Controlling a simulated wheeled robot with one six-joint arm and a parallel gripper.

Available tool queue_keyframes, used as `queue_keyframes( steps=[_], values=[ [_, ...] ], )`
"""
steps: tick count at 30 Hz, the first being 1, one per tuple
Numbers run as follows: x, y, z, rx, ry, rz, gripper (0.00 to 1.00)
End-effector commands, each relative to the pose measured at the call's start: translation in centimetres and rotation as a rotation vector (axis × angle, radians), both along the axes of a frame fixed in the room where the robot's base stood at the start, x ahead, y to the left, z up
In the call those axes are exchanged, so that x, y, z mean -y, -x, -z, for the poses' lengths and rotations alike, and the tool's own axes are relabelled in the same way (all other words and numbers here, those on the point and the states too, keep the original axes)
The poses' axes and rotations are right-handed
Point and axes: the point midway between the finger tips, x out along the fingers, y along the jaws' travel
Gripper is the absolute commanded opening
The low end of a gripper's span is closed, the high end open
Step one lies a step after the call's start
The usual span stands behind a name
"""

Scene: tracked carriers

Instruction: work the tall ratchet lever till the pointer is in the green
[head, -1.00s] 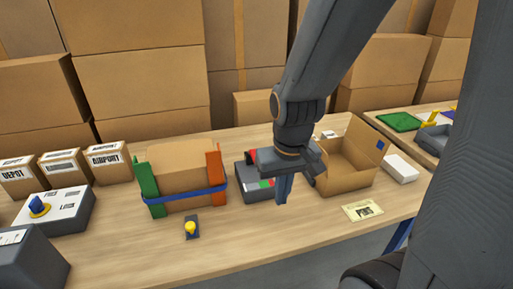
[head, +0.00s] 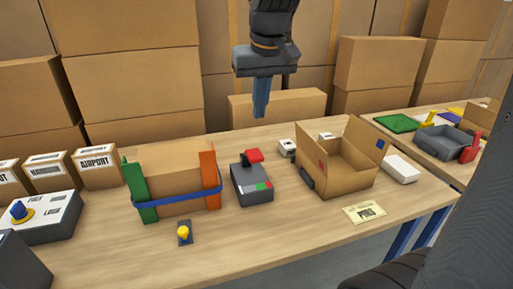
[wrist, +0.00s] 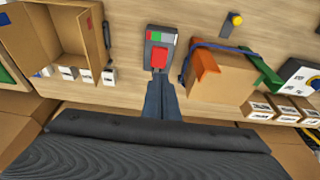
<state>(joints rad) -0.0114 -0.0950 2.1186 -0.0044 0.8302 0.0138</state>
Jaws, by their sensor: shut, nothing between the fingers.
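A dark grey box (head: 252,186) stands on the table, with a red-topped lever (head: 254,156) at its back. A strip with white, green and red parts is on its front top; I cannot make out a pointer. In the wrist view the box (wrist: 150,52) and red lever top (wrist: 159,60) show just beyond the fingertips. My gripper (head: 260,112) is shut and empty, pointing down above and behind the lever, apart from it in the head view. Its blue-grey fingers (wrist: 161,92) also show in the wrist view.
Left of the box is a carton (head: 176,165) with green and orange corner pieces and a blue strap. Right is an open carton (head: 340,180). A yellow knob (head: 184,233) and a label card (head: 364,212) lie in front. Stacked cartons (head: 135,100) stand behind.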

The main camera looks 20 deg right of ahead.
Motion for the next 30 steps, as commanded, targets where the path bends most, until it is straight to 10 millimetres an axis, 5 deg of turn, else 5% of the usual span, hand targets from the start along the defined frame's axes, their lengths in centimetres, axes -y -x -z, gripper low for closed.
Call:
queue_keyframes(
  steps=[19,30],
  values=[
    [0.0,-2.6,10.7,-0.005,0.0,0.0,0.0],
    [0.0,-2.7,13.3,0.0,0.0,0.0,0.0]
  ],
)
